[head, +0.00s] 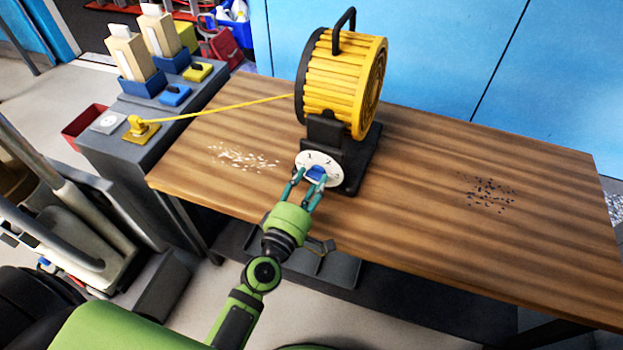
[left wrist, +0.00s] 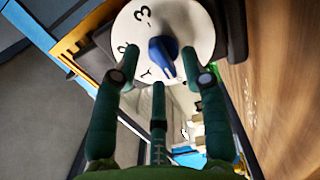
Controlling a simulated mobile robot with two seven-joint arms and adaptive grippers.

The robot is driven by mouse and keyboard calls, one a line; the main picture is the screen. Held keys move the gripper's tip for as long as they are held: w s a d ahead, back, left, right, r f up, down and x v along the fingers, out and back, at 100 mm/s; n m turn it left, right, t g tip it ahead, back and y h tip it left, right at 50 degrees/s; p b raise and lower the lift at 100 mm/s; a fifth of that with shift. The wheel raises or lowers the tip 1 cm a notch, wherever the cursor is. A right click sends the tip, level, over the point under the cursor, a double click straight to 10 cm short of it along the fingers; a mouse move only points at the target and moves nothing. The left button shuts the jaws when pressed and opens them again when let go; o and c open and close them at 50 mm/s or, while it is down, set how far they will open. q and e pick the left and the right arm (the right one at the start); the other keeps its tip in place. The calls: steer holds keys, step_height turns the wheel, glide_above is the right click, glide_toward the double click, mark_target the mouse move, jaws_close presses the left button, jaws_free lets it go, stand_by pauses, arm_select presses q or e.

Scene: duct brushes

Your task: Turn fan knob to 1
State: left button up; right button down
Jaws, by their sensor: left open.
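The yellow fan (head: 345,80) stands on the wooden table, with a black base. A white dial (head: 333,163) with numbers is on the front of the base, and a blue knob (head: 315,174) is at its middle. In the left wrist view the dial (left wrist: 190,22) shows a 3 near the top, and the blue knob (left wrist: 163,55) points downward in the picture. My left gripper (head: 307,182) is open at the dial, with its fingers on either side of the knob. In the left wrist view the gripper (left wrist: 160,62) spans the knob; whether the fingers touch it I cannot tell.
A yellow cord runs from the fan to a yellow plug (head: 139,127) on a grey cabinet at left. White bits (head: 243,158) and dark bits (head: 487,193) lie scattered on the wooden table (head: 420,240). Tissue-like boxes (head: 130,55) stand on the cabinet.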

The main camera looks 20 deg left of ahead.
arm_select(q)
steer(key=shift+w, duration=0.45)
jaws_close()
